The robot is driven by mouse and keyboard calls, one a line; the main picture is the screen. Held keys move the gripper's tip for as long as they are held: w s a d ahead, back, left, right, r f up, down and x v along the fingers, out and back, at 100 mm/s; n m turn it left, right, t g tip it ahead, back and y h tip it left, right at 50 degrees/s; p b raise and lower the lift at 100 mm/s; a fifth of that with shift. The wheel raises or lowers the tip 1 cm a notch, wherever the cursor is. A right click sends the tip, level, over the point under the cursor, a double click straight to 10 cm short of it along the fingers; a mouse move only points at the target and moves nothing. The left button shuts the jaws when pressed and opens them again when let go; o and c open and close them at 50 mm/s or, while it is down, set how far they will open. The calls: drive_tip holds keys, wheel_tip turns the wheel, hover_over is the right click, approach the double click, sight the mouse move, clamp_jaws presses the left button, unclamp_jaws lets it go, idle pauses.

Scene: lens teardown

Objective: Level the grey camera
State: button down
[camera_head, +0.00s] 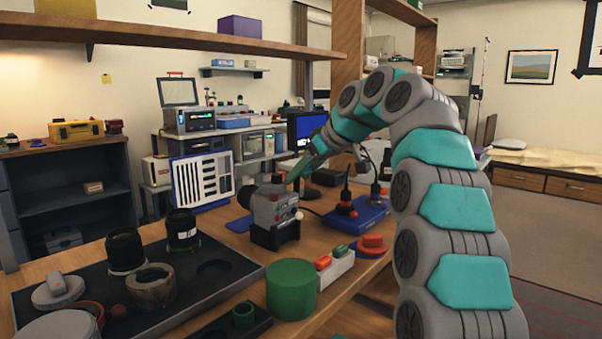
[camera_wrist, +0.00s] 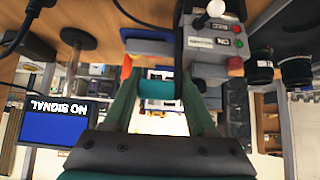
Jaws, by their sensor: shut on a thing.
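The grey camera (camera_head: 274,208) sits on a black stand (camera_head: 275,235) on the wooden bench, its dark lens (camera_head: 244,196) pointing left. Its body looks slightly tilted, but I cannot tell how much. It shows upside down in the wrist view (camera_wrist: 212,55), with small labels, a white knob and a red button. My gripper (camera_head: 294,176) reaches in from the right, just behind the camera. In the wrist view my gripper (camera_wrist: 160,98) is shut on a teal cylindrical piece (camera_wrist: 160,90) beside the camera body. An orange part (camera_wrist: 126,68) shows near one finger. How the teal piece joins the camera is hidden.
A blue box with black knobs (camera_head: 358,214) stands right of the camera. In front are a green cylinder (camera_head: 291,290) and a white tray of coloured pieces (camera_head: 334,268). A dark tray (camera_head: 210,295) with lenses fills the left. A monitor (camera_wrist: 48,125) stands behind.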

drive_tip(key=shift+w+d+f, duration=0.2)
drive_tip(key=shift+w+d, duration=0.1)
drive_tip(key=shift+d, duration=0.15)
drive_tip(key=c, duration=0.6)
unclamp_jaws()
drive_tip(key=shift+o, duration=0.7)
drive_tip(key=shift+d, duration=0.15)
drive_tip(key=shift+o, duration=0.5)
drive_tip(key=shift+s+a, duration=0.1)
drive_tip(key=shift+a, duration=0.2)
drive_tip(key=shift+r, duration=0.15)
drive_tip(key=p+v, duration=0.1)
drive_tip(key=v, duration=0.6)
drive_tip(key=shift+s+d, duration=0.2)
